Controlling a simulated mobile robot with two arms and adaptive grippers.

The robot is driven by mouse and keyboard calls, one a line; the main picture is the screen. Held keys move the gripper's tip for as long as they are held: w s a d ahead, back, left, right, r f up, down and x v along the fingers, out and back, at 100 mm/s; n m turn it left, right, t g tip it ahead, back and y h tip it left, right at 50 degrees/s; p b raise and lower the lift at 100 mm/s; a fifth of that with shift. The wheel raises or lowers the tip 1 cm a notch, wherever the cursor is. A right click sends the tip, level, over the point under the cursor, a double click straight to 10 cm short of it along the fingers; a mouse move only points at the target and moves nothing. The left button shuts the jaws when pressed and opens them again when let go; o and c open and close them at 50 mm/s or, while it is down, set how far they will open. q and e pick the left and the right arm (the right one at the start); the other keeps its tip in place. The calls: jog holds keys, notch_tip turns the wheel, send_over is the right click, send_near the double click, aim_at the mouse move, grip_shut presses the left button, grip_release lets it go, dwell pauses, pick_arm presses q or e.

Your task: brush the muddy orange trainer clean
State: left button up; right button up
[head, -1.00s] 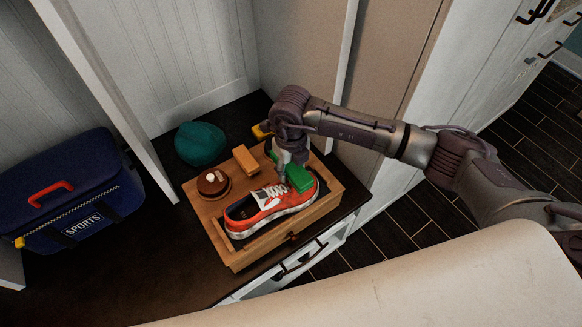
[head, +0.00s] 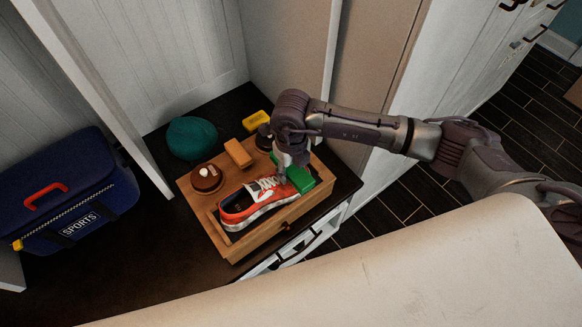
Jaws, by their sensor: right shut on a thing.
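The orange trainer (head: 262,205) with white laces and a pale sole lies in a shallow wooden tray (head: 240,255), its toe toward the right. Mud on it is too small to make out. My right gripper (head: 286,166) points down over the toe end and is shut on a green block-shaped brush (head: 302,180). The brush is at the toe, covering part of it; I cannot tell whether it touches. The fingertips are partly hidden. My left gripper is not in view.
Behind the trainer are a round brown brush or tin (head: 206,178) and an orange block (head: 238,153). A yellow block (head: 256,121) and a teal cap-like item (head: 191,138) lie further back. A blue sports bag (head: 75,200) stands left. A cream surface (head: 400,270) fills the front right.

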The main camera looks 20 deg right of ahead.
jog(key=shift+r+p, duration=2.7)
jog(key=shift+r, duration=1.35)
jog(key=shift+f, duration=0.25)
jog(key=f+b, duration=0.4)
jog(key=f, duration=0.1)
jog(key=a+f+b, duration=0.1)
jog(key=f+b, duration=0.2)
jog(key=shift+s, duration=0.15)
jog(key=shift+c, duration=0.3)
jog(key=shift+s, duration=0.15)
jog(key=shift+f, duration=0.1)
